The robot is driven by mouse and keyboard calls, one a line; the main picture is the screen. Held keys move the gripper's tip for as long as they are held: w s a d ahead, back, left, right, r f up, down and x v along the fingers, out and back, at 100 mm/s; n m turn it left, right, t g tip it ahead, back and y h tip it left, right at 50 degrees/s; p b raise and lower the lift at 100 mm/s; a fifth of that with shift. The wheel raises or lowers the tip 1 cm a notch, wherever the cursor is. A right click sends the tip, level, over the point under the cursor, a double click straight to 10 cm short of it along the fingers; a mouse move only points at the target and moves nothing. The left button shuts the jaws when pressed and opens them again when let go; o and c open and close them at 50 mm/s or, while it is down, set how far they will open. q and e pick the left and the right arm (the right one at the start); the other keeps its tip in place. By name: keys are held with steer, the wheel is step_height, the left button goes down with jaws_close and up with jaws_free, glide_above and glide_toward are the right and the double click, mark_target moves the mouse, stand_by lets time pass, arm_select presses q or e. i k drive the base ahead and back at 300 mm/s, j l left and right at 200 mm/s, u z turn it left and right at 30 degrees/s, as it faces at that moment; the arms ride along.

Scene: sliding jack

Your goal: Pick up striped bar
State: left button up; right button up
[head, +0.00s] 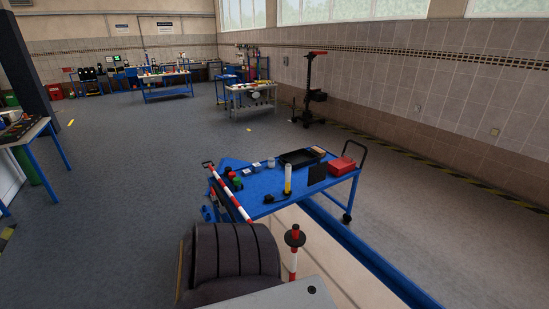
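A long red-and-white striped bar (237,203) slants along the left side of a blue cart (262,206). A second, shorter red-and-white striped post (293,264) with a black collar and red top stands upright in front of the cart. Its foot is hidden behind a grey surface. Neither of my grippers is in view.
A dark ribbed, tyre-like object (236,252) stands in front of the cart. The floor to the left is open.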

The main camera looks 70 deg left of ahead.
mark_target(242, 212)
steer(key=u, duration=2.9)
